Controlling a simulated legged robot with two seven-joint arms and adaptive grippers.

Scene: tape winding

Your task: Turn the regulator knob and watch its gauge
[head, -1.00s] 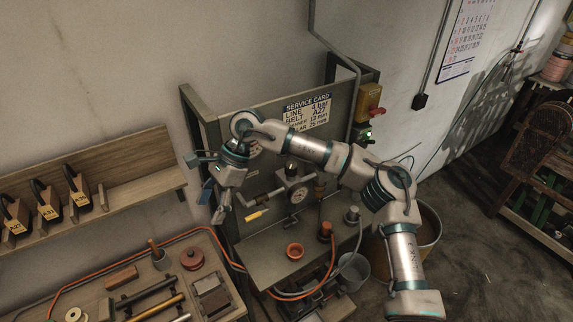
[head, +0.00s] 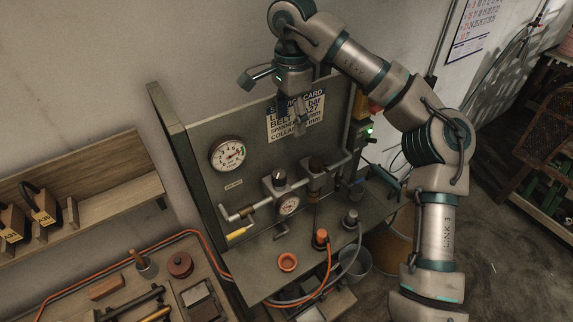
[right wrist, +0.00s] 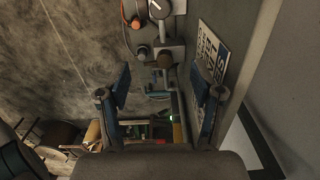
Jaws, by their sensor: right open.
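The regulator knob (head: 279,177), dark with a pale mark, sits on a regulator on the upright panel, with a small round gauge (head: 289,206) below it. A larger white gauge (head: 228,155) is to the upper left, its dial in clear view. My right gripper (head: 293,117) is open and empty, in front of the service card and above the knob in the picture, apart from it. In the right wrist view its spread blue fingers (right wrist: 161,78) hold nothing, and a knob with a white mark (right wrist: 159,8) shows at the top edge. My left gripper is not in view.
The service card (head: 296,115) is partly hidden by my gripper. A second dark knob (head: 317,163) stands right of the regulator. A tool bench (head: 225,291) is at lower left.

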